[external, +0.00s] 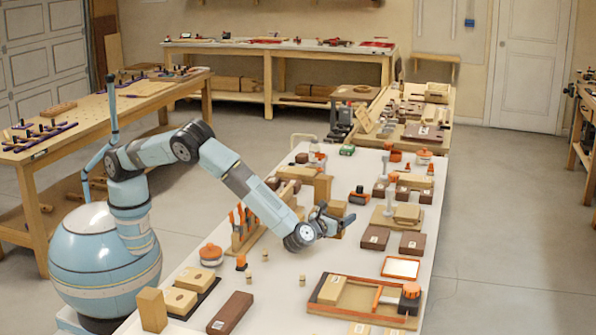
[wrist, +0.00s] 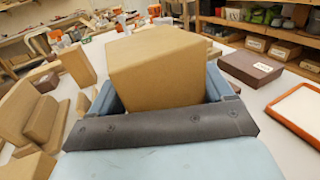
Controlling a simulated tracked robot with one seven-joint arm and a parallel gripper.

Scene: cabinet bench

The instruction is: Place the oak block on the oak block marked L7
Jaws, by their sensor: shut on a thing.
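My gripper (external: 332,220) is above the white bench in the external view. It is shut on a plain tan oak block (wrist: 158,62), which sits tilted between the blue jaws in the wrist view. The held block (external: 337,208) is partly hidden by my gripper in the external view. A light oak block with a white label (external: 331,289) lies in the wooden tray at the front right. Two more labelled light blocks (external: 359,328) are at the front edge, partly cut off. The labels are too small to read, so I cannot tell which is L7.
The wooden tray (external: 322,309) has orange dividers. An orange-rimmed white tray (external: 401,267) lies behind it and also shows in the wrist view (wrist: 303,108). Dark labelled blocks (external: 374,237) lie right of my gripper. A tool rack (external: 246,232) stands left. Bare bench lies between.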

